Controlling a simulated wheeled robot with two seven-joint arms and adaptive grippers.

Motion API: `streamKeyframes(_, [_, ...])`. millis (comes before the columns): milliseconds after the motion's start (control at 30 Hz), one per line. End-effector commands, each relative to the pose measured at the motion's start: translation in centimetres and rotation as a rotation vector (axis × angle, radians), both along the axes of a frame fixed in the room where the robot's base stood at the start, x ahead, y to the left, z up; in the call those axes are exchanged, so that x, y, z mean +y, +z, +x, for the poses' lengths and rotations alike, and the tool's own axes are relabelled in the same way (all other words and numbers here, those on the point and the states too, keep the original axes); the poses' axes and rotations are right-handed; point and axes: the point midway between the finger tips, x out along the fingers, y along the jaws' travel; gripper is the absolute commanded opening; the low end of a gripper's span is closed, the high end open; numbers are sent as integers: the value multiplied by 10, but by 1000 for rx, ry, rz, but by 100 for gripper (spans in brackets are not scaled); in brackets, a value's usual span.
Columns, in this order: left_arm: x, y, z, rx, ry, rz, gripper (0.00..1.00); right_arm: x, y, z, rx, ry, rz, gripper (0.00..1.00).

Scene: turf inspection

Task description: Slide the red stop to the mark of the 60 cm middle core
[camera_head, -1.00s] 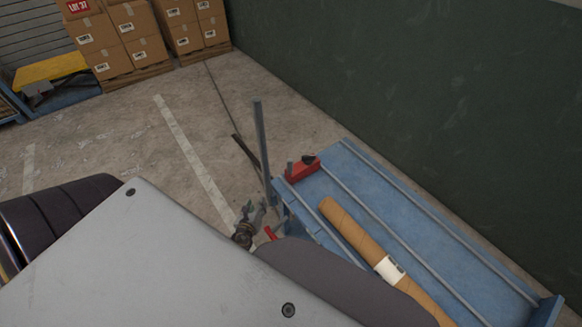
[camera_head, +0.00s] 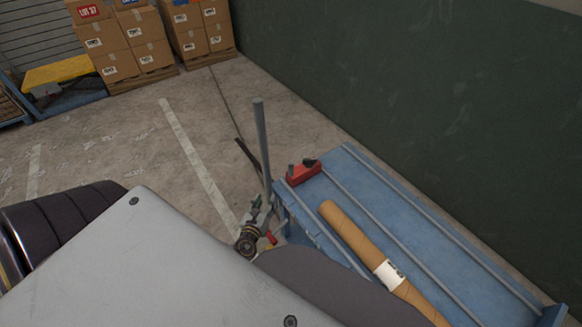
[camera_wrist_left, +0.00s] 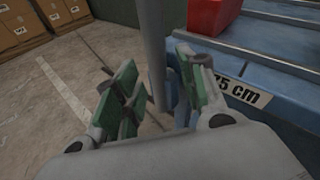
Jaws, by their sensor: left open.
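A red block (camera_head: 303,172) with a black knob, which looks like the red stop, sits at the far left end of the blue bench (camera_head: 372,186). It also shows at the top of the left wrist view (camera_wrist_left: 207,14). My left gripper (camera_head: 258,207) is open beside the bench's left end, below the block. In the left wrist view its green-padded fingers (camera_wrist_left: 155,88) stand apart, with a grey post (camera_wrist_left: 153,50) showing between them. I cannot tell whether they touch it. A "75 cm" label (camera_wrist_left: 240,92) is on the bench edge. No 60 cm mark is readable. My right gripper is not in view.
A brown cardboard tube (camera_head: 350,233) with a white label lies along the bench between grey rails. The grey post (camera_head: 262,140) rises at the bench's left end. A small red part (camera_head: 271,238) shows beside my gripper. Stacked boxes (camera_head: 130,45) stand far back; floor between is open.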

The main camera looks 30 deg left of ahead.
Motion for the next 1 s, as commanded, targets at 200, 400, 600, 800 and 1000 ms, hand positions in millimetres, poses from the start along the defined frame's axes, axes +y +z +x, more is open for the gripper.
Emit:
streamKeyframes(200, [-23, 43, 4, -81, -77, 118, 41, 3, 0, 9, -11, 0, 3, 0])
streamKeyframes(400, [-47, 88, 4, -167, -140, 231, 41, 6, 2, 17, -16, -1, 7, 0])
streamKeyframes(600, [-53, 101, 3, -193, -153, 263, 41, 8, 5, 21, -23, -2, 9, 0])
streamKeyframes(800, [-53, 100, 3, -193, -153, 262, 41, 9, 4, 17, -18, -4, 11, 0])
streamKeyframes(1000, [-52, 100, 6, -193, -153, 262, 41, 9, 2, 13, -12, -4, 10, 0])
